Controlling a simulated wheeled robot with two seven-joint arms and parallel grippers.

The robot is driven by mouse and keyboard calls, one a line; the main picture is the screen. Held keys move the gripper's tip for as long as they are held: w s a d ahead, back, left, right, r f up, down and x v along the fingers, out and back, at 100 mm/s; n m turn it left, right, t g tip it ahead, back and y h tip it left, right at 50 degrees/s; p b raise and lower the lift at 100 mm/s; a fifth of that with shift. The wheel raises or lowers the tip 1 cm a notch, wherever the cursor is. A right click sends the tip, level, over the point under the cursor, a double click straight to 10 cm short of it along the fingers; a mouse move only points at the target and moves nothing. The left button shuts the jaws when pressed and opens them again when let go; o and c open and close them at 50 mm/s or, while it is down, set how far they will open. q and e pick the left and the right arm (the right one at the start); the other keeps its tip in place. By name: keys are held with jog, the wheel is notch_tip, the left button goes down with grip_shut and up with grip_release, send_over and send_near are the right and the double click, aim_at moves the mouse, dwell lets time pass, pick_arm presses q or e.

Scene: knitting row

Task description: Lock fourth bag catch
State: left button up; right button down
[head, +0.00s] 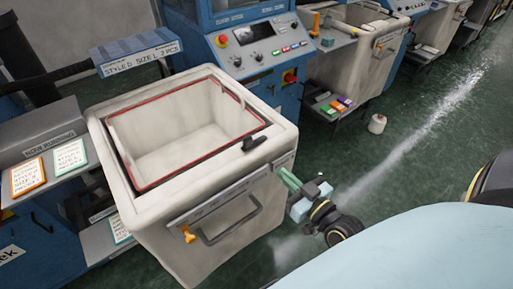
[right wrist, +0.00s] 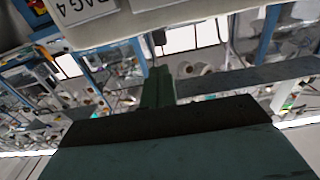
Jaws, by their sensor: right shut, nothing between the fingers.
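A cream fabric bag (head: 125,131) with a red-lined open mouth stands in front of the blue machines, and it looks empty. A black catch (head: 257,142) sits on its rim near the front right corner. An orange catch (head: 188,235) is on the front face, left of the grey handle (head: 230,226). My right gripper (head: 287,178) is shut and empty, its green fingers close to the bag's front right corner; I cannot tell if they touch it. In the right wrist view, the gripper (right wrist: 158,86) is below a "BAG 4" label (right wrist: 85,8). My left gripper is not in view.
A blue machine with a control panel (head: 262,57) stands behind the bag. Another bag (head: 345,72) stands farther back right. A small white item (head: 377,124) is on the green floor. Cards (head: 70,158) lie on the left shelf. Floor right of the bag is mostly clear.

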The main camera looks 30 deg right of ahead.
aim_at(250, 142)
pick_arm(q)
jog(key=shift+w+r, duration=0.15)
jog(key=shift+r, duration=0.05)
pick_arm(e)
jog(key=w, duration=0.8)
jog(key=w+a, duration=0.1)
jog(key=w, duration=0.3)
jog(key=shift+w, duration=0.35)
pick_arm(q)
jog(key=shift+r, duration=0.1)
